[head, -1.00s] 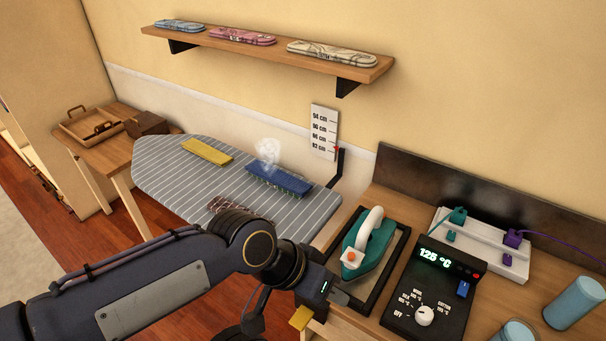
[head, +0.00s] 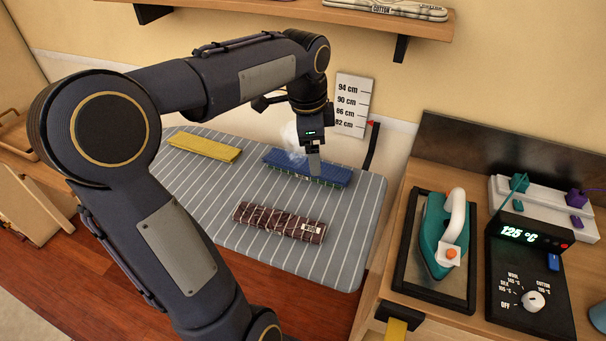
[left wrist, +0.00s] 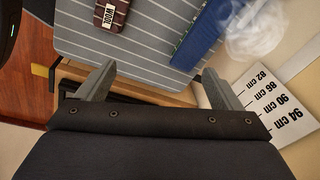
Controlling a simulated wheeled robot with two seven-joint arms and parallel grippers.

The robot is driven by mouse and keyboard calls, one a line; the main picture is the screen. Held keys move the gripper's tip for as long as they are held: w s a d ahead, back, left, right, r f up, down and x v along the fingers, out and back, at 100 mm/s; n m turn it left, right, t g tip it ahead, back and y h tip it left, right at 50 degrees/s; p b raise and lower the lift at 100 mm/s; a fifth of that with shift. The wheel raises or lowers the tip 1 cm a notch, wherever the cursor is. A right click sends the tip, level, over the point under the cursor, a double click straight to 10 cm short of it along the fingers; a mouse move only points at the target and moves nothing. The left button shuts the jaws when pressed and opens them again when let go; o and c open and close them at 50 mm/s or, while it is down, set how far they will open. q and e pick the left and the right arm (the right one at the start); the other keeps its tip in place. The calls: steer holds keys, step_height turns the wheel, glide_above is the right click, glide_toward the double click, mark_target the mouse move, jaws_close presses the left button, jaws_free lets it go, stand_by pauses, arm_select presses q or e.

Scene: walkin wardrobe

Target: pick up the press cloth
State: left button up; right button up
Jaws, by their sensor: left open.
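No cloth bears a readable name as the press cloth. Three folded cloths lie on the striped ironing board (head: 340,235): a yellow one (head: 203,147) at the left, a blue one (head: 330,174) at the back under a steam puff, and a dark red patterned one (head: 278,222) in front. The red one's label reads WOOL in the left wrist view (left wrist: 112,12). Another yellow piece (head: 396,329) hangs at the right table's front edge. My left gripper (head: 314,165) is open and empty, overlapping the blue cloth in the head view. In the wrist view, its fingers (left wrist: 160,85) show apart from the cloths. My right gripper is out of view.
A teal iron (head: 440,235) rests on its tray on the right table, beside a control box (head: 530,260) reading 125 °C. A height scale (head: 352,104) is on the wall behind the board. A shelf (head: 300,12) runs above. The board's front right is clear.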

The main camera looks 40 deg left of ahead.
mark_target(307, 163)
arm_select(q)
steer(key=w+a+f+m+g+b, duration=0.1)
steer(key=w+a+f+m, duration=0.1)
steer(key=w+a+f, duration=0.1)
steer(key=w+a+f+m+b, duration=0.1)
steer(key=w+a+f+m, duration=0.1)
steer(key=w+a+f, duration=0.2)
steer(key=shift+w+a+f+g, duration=0.2)
steer(key=shift+w+a+g, duration=0.1)
steer(key=shift+a+g, duration=0.1)
steer(key=shift+w+a+f+m, duration=0.15)
steer(key=shift+f+m, duration=0.15)
steer(key=shift+f, duration=0.05)
steer(key=f, duration=0.7)
steer(key=shift+w+a+f, duration=0.1)
steer(key=shift+w+a, duration=0.1)
steer(key=shift+w, duration=0.1)
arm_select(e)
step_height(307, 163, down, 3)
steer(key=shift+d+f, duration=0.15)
arm_select(q)
steer(key=c, duration=1.2)
steer(key=shift+o, duration=0.2)
